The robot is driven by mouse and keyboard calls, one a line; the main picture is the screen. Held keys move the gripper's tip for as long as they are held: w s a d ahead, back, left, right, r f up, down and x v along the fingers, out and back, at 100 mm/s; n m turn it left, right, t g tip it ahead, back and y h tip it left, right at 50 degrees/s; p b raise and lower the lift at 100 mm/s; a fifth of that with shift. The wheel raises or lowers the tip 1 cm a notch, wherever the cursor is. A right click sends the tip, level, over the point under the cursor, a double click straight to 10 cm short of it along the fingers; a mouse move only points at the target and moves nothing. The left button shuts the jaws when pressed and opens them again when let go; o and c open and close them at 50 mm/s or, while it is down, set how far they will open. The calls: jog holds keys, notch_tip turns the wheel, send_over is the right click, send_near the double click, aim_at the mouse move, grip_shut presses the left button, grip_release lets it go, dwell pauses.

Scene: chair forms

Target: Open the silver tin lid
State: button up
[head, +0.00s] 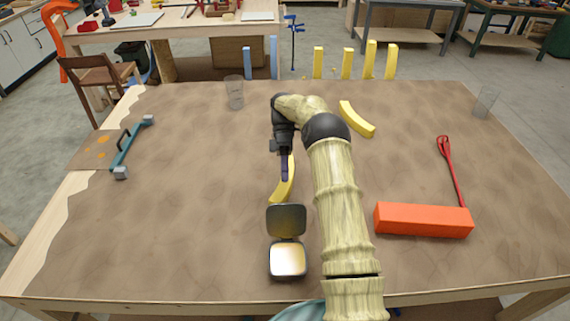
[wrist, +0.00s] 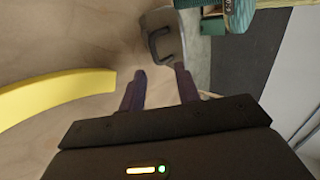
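The silver tin (head: 287,262) sits near the table's front edge, left of my arm. Its darker lid (head: 286,220) appears raised at the far side of the base, showing the pale inside. My gripper (head: 284,176) is beyond the lid, apart from it in the head view and over a yellow curved piece (head: 281,191). In the wrist view its two dark fingers (wrist: 160,72) are spread with nothing between them. A grey piece with a dark handle (wrist: 165,38) lies just past the fingertips; it looks like the lid, but I cannot be sure.
An orange block (head: 423,219) and a red tool (head: 450,168) lie at right. Another yellow curved piece (head: 357,119) lies beyond my arm. Clear glasses (head: 234,93) stand at the far left and far right (head: 485,102). A teal handled bar (head: 131,148) is at left.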

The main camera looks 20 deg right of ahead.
jog(key=p+v, duration=0.2)
jog(key=p, duration=0.5)
jog(key=shift+w+d+r, duration=0.1)
jog(key=shift+w+r, duration=0.1)
jog(key=shift+w, duration=0.05)
jog(key=p, duration=0.5)
jog(key=shift+w+r, duration=0.15)
jog(key=shift+w, duration=0.05)
jog(key=shift+c, duration=0.4)
